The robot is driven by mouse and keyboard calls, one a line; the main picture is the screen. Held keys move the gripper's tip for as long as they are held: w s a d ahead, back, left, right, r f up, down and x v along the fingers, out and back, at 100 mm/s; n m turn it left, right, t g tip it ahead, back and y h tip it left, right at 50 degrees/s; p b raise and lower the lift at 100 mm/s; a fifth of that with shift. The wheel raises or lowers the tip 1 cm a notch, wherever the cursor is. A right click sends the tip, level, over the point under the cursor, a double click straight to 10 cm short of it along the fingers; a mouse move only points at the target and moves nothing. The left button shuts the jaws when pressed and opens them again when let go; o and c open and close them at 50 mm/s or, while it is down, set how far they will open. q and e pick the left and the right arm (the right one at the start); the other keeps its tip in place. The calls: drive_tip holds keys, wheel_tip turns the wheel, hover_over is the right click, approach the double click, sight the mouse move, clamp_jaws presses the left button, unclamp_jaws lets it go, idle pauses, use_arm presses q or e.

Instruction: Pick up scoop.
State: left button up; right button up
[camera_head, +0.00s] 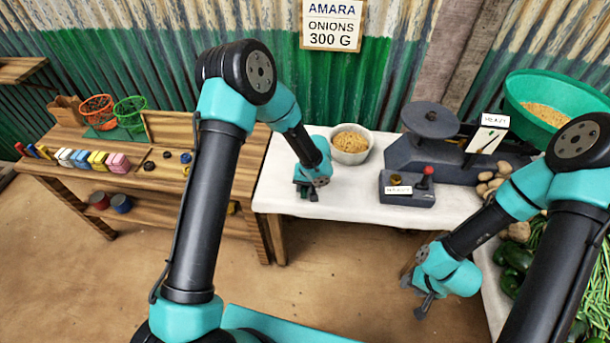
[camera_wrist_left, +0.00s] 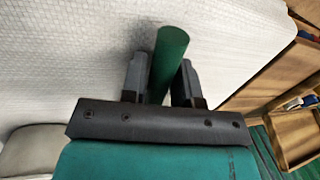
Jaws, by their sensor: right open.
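My left gripper (camera_head: 307,192) is low over the left part of the white-covered table, pointing down. In the left wrist view, a green rod-like handle, which looks like the handle of the scoop (camera_wrist_left: 169,60), stands between the two fingers (camera_wrist_left: 160,90). In the head view the gripper hides the scoop. My right gripper (camera_head: 424,303) is open and empty, in front of the table's front edge.
A bowl of grain (camera_head: 350,144) stands just right of my left gripper. A dark scale (camera_head: 432,145) and a small box with a red knob (camera_head: 407,188) stand further right. A wooden bench (camera_head: 130,180) with coloured blocks is at the left.

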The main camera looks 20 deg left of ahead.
use_arm(q)
drive_tip(key=shift+c, duration=0.3)
clamp_jaws()
drive_tip(key=shift+r, duration=0.1)
drive_tip(key=shift+r, duration=0.55)
drive_tip(key=shift+s+d+r, duration=0.1)
drive_tip(key=shift+s+r, duration=0.05)
drive_tip(key=shift+r, duration=0.45)
drive_tip(key=shift+s+r, duration=0.15)
drive_tip(key=shift+r, duration=0.45)
drive_tip(key=s+d+r, duration=0.1)
drive_tip(key=s+d, duration=0.3)
drive_tip(key=s, duration=1)
drive_tip(key=shift+s+d+r, duration=0.2)
drive_tip(key=shift+s, duration=0.2)
drive_tip(key=shift+w, duration=0.1)
